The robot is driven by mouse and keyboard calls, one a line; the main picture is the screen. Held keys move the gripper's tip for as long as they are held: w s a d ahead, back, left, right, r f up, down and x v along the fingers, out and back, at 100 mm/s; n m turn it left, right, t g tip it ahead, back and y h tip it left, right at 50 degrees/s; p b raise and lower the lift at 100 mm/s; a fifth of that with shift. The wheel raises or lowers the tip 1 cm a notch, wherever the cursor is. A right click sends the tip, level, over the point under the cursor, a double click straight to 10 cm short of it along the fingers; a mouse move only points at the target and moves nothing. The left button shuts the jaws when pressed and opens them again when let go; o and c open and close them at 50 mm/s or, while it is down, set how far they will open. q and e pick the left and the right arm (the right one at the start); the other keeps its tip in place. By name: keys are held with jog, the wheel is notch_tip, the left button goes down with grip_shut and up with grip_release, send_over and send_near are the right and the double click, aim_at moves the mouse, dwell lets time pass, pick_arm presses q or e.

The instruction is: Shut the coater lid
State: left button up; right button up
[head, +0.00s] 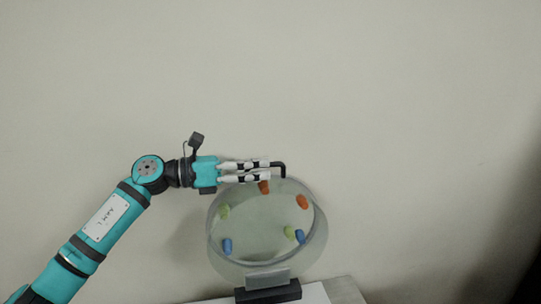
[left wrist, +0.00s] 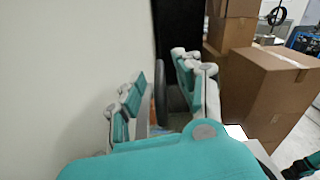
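The coater (head: 225,258) is a round, see-through drum on a grey stand, with orange, green and blue pieces showing inside. A black bent handle (head: 285,170) shows at its top edge. My left gripper (head: 270,170) comes in from the left, its fingertips at the handle; I cannot tell whether they touch it. In the left wrist view my left gripper's fingers (left wrist: 158,100) stand apart with a gap between them. I cannot make out the lid's own edge or angle. My right gripper is not in view.
A pale wall (head: 400,100) stands behind the coater. The coater rests on a white and grey surface (head: 345,290). The left wrist view shows cardboard boxes (left wrist: 262,85) stacked at the right. The space right of the coater is clear.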

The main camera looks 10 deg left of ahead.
aim_at(277, 165)
pick_arm(q)
jog(key=shift+p+x, duration=0.4)
jog(key=shift+x, duration=1.25)
jog(key=shift+a, duration=0.1)
grip_shut()
